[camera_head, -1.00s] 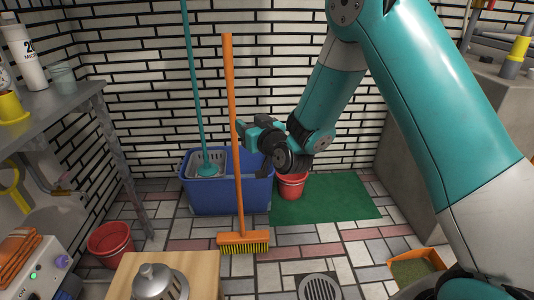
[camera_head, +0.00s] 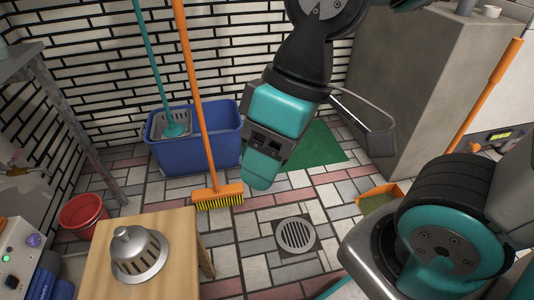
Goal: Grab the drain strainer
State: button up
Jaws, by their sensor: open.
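The drain strainer looks to be the silver slotted dome (camera_head: 138,254) with a wide rim and a small knob on top. It stands upright on the wooden table (camera_head: 187,232) at the lower left of the head view. My gripper (camera_head: 318,158) hangs downward near the middle of the view, up and to the right of the dome. It is open and apart from the dome, with nothing seen in it. Its fingers are partly turned from view.
A round floor drain grate (camera_head: 297,235) lies right of the table. An orange broom (camera_head: 196,100) and a blue mop bucket (camera_head: 215,150) stand behind. A red bucket (camera_head: 82,214) is at left; an orange dustpan (camera_head: 381,198) is at right.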

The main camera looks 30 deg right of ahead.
aim_at(139, 254)
jog(key=k, duration=0.5)
jog(key=u, duration=1.1)
jog(key=i, duration=0.65)
jog(key=z, duration=0.5)
